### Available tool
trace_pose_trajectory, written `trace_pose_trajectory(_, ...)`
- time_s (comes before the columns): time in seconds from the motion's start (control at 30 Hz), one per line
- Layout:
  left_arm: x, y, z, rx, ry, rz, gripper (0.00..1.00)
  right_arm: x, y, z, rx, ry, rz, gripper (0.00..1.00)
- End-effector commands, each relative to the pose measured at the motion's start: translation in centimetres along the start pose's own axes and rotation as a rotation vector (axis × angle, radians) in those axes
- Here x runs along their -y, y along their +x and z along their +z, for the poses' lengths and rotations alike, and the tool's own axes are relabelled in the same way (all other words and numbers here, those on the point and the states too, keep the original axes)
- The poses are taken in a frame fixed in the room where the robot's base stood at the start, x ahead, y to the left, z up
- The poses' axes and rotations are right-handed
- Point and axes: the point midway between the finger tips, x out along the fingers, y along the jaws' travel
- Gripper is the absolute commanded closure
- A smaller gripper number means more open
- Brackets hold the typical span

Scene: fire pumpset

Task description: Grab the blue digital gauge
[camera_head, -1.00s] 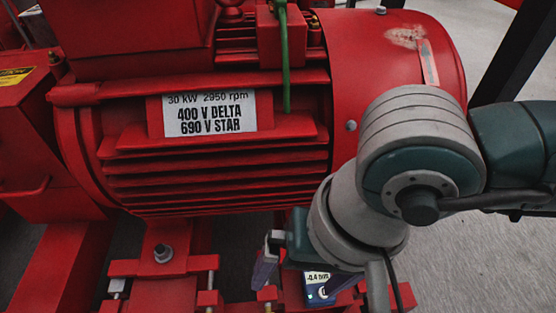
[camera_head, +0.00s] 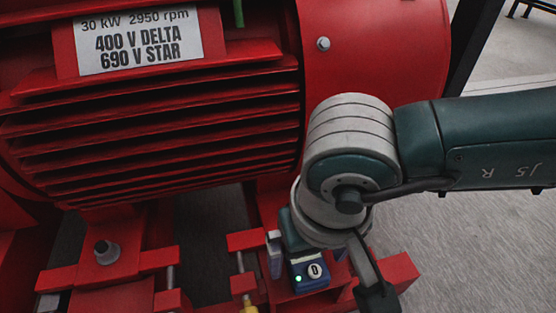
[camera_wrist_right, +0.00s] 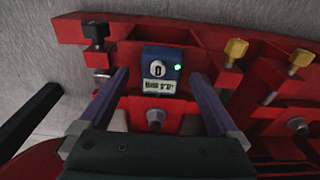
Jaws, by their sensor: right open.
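The blue digital gauge (camera_head: 311,278) sits on the red base frame below the motor, with a lit green light and a round white "0" button facing up. My right gripper (camera_head: 308,262) is over it, pointing down, and hides its rear part. In the right wrist view the gauge (camera_wrist_right: 162,84) shows its button, green light and a pale display, lying between the two open fingers (camera_wrist_right: 160,76). A gap shows between each finger and the gauge's sides. The height of the fingertips against the gauge is hard to tell. My left gripper is not in view.
The large red motor (camera_head: 150,130) with cooling fins stands close behind and left of my right arm. Bolts stick up from the base frame (camera_head: 105,285), including yellow-headed ones (camera_wrist_right: 236,48) and a black-headed one (camera_wrist_right: 95,32). Grey floor (camera_head: 465,240) is free at right.

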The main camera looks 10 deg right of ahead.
Motion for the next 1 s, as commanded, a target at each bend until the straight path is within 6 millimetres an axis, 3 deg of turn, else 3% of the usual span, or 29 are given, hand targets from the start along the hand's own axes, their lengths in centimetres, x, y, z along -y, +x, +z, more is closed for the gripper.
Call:
trace_pose_trajectory(0.03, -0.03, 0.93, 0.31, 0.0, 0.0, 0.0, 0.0, 0.07, 1.04, 0.07, 0.0, 0.0, -0.001, 0.03)
trace_pose_trajectory(0.3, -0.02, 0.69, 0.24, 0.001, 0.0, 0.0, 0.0, 0.04, 0.83, -0.02, 0.0, 0.0, -0.001, 0.05)
trace_pose_trajectory(1.0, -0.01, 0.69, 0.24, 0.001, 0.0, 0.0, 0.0, 0.02, 0.83, -0.02, 0.0, 0.0, -0.001, 0.83)
